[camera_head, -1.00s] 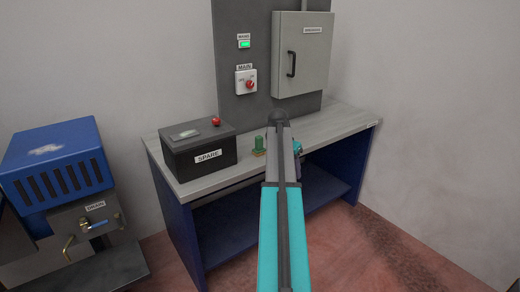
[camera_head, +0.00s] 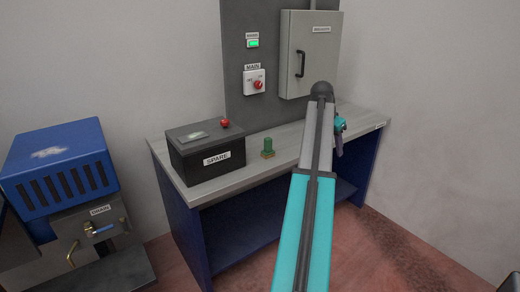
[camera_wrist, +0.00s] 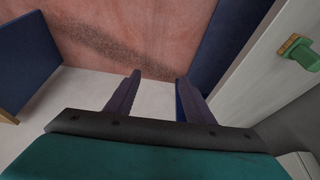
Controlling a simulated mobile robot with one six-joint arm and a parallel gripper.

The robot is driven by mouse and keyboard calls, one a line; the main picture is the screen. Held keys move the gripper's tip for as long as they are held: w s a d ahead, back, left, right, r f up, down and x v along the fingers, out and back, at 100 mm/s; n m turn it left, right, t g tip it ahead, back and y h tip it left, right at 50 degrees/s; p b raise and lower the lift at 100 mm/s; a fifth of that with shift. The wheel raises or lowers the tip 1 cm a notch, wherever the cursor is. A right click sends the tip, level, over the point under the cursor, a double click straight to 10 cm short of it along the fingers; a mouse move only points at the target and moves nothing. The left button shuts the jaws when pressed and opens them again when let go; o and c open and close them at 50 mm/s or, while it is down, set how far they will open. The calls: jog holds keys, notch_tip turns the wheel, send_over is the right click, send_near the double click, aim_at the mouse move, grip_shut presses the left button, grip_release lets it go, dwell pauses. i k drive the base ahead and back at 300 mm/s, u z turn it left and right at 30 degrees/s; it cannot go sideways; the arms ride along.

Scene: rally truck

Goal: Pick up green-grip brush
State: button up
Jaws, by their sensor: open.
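In the head view my gripper (camera_head: 339,150) is near the right end of the bench, partly hidden behind my own arm, apart from the brush.
The black SPARE box (camera_head: 205,150) with a red knob sits left of the brush on the bench (camera_head: 228,180). A grey panel with a MAIN switch (camera_head: 254,82) and a cabinet (camera_head: 309,55) rise behind. A blue machine (camera_head: 58,165) stands at the left. Reddish floor (camera_head: 375,250) is open at the right.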

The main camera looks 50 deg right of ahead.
aim_at(268, 152)
jog(key=i, duration=1.3)
jog(key=z, duration=0.05)
